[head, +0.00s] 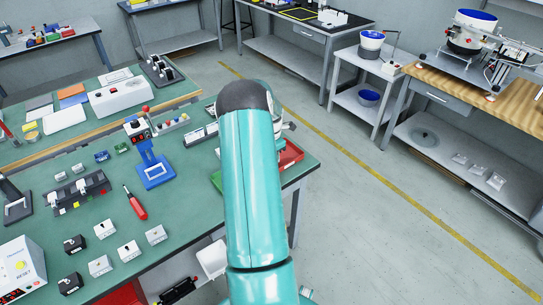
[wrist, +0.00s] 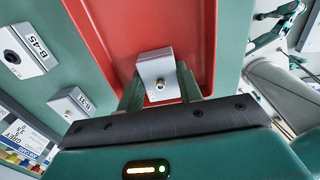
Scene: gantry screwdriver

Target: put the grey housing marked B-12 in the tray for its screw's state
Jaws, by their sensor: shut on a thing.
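In the wrist view my gripper (wrist: 160,88) is shut on a small grey housing (wrist: 153,68), with one finger on each side. A round screw or screw hole shows on its near face; no marking can be read on it. The housing is over the red tray (wrist: 112,28); I cannot tell whether it touches the tray floor. In the head view the red tray (head: 292,155) shows at the bench's right end, partly behind my teal arm. My arm hides the gripper and held housing there.
Grey housings marked B-45 (wrist: 25,50) and B-31 (wrist: 70,104) stand left of the tray in the wrist view. The head view shows several grey and black housings, a red screwdriver (head: 135,203) and a blue stand (head: 154,170) on the green bench (head: 190,205).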

